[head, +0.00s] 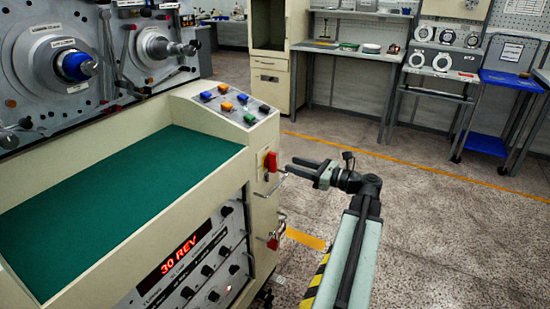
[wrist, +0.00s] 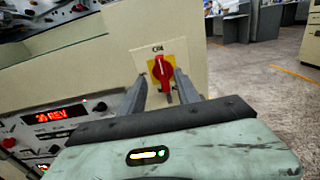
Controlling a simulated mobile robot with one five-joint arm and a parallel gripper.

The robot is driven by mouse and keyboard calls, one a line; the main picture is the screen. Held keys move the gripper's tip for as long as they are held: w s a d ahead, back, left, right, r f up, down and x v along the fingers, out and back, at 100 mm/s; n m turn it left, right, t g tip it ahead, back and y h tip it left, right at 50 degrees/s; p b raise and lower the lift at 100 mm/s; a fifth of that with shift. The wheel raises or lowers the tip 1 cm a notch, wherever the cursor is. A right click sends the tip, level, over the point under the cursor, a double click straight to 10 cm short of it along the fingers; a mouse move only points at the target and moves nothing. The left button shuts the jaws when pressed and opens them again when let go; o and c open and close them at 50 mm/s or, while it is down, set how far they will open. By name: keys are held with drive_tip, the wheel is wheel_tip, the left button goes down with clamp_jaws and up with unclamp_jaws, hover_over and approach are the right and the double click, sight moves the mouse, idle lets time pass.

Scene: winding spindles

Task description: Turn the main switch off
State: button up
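The main switch is a red rotary handle (wrist: 162,72) on a yellow plate (wrist: 181,49), fixed to the cream side panel of the machine. In the wrist view the handle stands upright, under a label that seems to read ON. In the head view the red handle (head: 271,162) shows at the cabinet's right side. My gripper (head: 302,168) is open, with its two fingers pointing at the switch.
The machine's cabinet has a green top mat (head: 115,190), a button panel (head: 233,103) and a display reading 30 REV (head: 178,258). A smaller red part (head: 273,243) hangs lower on the same side. Open floor (head: 450,230) lies to the right, with benches behind.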

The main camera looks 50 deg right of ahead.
sight(276, 159)
drive_tip(key=x, duration=0.7)
drive_tip(key=shift+w, duration=0.25)
drive_tip(key=shift+d, duration=0.1)
clamp_jaws()
